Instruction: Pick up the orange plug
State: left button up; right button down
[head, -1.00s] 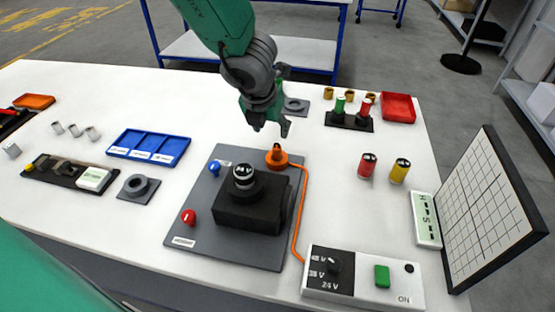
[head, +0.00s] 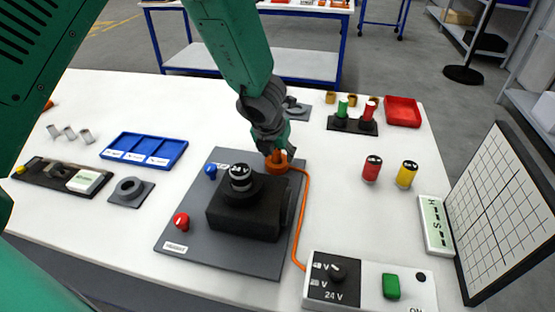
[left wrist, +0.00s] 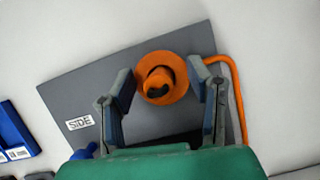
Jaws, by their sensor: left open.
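The orange plug (head: 283,163) stands at the back right corner of the grey plate (head: 180,233), with an orange cable (head: 303,220) running from it. In the left wrist view the plug (left wrist: 174,88) shows from above as a round orange flange with a narrower stem and a dark top. My left gripper (head: 275,155) is right over the plug and partly hides it. In the left wrist view the gripper (left wrist: 160,88) is open, with one finger on each side of the plug and gaps between. My right gripper is not in view.
A black block with a striped knob (head: 241,178) stands on the plate, near a blue knob (head: 210,171) and a red knob (head: 181,221). The cable leads to a 24 V box (head: 360,285). Red (head: 371,168) and yellow (head: 406,174) cylinders stand to the right.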

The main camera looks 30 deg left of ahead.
pick_arm(q)
jog(key=shift+d, duration=0.1)
jog(key=shift+c, duration=1.2)
jog(key=c, duration=0.7)
jog(key=shift+a, duration=0.2)
grip_shut()
jog(key=shift+r, duration=0.1)
